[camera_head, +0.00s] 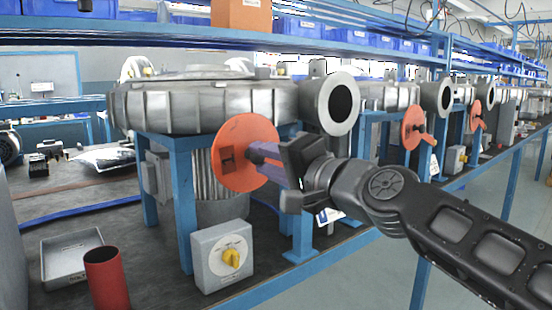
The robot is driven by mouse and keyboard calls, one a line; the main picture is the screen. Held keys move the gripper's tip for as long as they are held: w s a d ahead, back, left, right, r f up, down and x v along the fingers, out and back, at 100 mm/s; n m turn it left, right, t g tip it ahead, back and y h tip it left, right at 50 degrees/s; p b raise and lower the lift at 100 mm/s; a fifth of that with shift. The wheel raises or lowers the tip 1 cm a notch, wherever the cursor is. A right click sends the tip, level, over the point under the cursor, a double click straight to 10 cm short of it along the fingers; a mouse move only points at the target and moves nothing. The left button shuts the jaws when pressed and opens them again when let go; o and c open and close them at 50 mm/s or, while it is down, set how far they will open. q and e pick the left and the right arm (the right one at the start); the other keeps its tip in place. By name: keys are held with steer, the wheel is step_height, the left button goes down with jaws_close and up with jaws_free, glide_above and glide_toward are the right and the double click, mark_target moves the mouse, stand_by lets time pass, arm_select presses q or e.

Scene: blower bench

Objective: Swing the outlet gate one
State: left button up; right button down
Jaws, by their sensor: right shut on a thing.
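The outlet gate (231,143) is an orange round plate at the nearest blower. It hangs below and left of the round outlet flange (338,103), whose dark opening is uncovered. The silver blower (205,105) sits on a blue stand. My right gripper (262,155) reaches in from the right and is shut at the right side of the orange plate, on its handle. The fingers hide most of the handle. My left gripper is out of view.
A grey switch box with a yellow knob (231,257) stands below the gate. A red tube (107,280) and a metal tray (72,256) are at the lower left. More blowers with orange gates (412,128) line the bench to the right.

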steer(key=shift+s+a+f+n+b, duration=0.2)
steer(key=shift+f+n+b, duration=0.25)
steer(key=shift+f, duration=0.3)
steer(key=shift+a+f, duration=0.1)
steer(key=c, duration=1.1)
jaws_free()
steer(key=b+v, duration=0.2)
steer(key=v, duration=0.6)
steer(key=shift+w, duration=0.1)
